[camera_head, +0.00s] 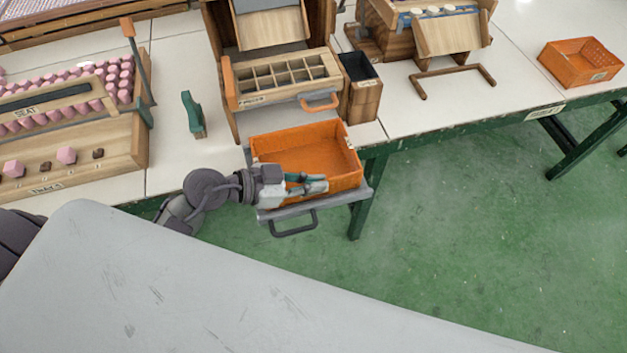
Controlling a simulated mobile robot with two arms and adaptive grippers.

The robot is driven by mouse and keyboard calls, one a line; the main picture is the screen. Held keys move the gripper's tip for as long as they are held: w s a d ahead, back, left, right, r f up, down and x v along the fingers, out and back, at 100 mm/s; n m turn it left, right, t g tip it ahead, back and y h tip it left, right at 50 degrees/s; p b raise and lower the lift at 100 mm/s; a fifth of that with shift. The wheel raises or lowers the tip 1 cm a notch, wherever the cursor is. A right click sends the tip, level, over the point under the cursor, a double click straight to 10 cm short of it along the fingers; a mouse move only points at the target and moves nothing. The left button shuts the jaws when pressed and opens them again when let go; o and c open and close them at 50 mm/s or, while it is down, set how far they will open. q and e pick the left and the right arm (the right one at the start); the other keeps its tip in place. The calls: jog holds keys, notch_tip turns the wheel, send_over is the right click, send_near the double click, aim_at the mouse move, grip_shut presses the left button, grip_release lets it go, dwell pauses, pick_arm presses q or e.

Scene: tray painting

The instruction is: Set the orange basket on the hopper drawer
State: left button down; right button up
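An orange basket (338,150) sits upright, empty as far as I can see, over a pulled-out grey drawer (357,194) with a dark handle at the table's front edge. The drawer's grey rim shows below the basket's near side; I cannot tell whether the basket rests fully on it. My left gripper (322,184) is at the basket's near wall, with its fingers and teal pads overlapping that wall. I cannot tell whether the fingers are closed on it. My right gripper is not in view.
A wooden compartment drawer (285,78) with an orange handle stands just behind the basket. A dark bin (361,99) stands to its right. A green-handled tool (193,115) lies at left. Another orange basket (580,64) is at far right. Green floor lies open at right.

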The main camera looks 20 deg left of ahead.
pick_arm(q)
jog(key=c, duration=1.4)
grip_release()
jog(key=shift+f, duration=0.1)
jog(key=shift+o, duration=0.4)
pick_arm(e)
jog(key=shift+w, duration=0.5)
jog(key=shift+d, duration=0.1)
pick_arm(q)
jog(key=shift+a, duration=0.15)
jog(key=v, duration=1.2)
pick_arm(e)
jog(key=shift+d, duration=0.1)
